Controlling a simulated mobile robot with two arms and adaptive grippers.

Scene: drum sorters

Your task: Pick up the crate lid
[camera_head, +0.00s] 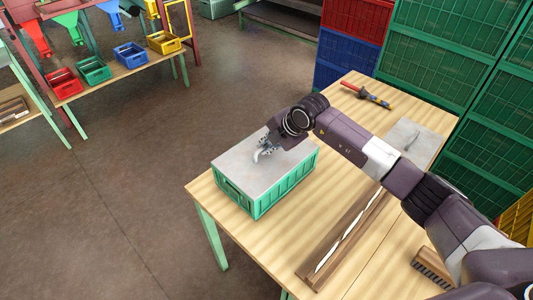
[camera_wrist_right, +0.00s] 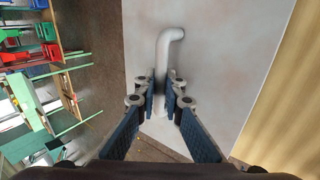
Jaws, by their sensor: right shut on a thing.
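The crate lid (camera_head: 250,180) is a flat grey plate with a bent grey handle. It lies level over the top of a green crate (camera_head: 265,198) at the left end of the wooden table. My right gripper (camera_head: 268,148) is over the lid and shut on its handle. In the right wrist view the handle (camera_wrist_right: 163,52) runs up from between the two fingers (camera_wrist_right: 161,95), with the grey lid surface (camera_wrist_right: 225,70) behind it. My left gripper is not in view.
The table (camera_head: 290,240) also holds a long wooden piece with a white strip (camera_head: 345,240), a brush (camera_head: 432,268), a red-and-black tool (camera_head: 372,96) and another grey plate (camera_head: 415,135). Stacked crates (camera_head: 445,50) stand behind. Floor (camera_head: 120,200) is clear at left.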

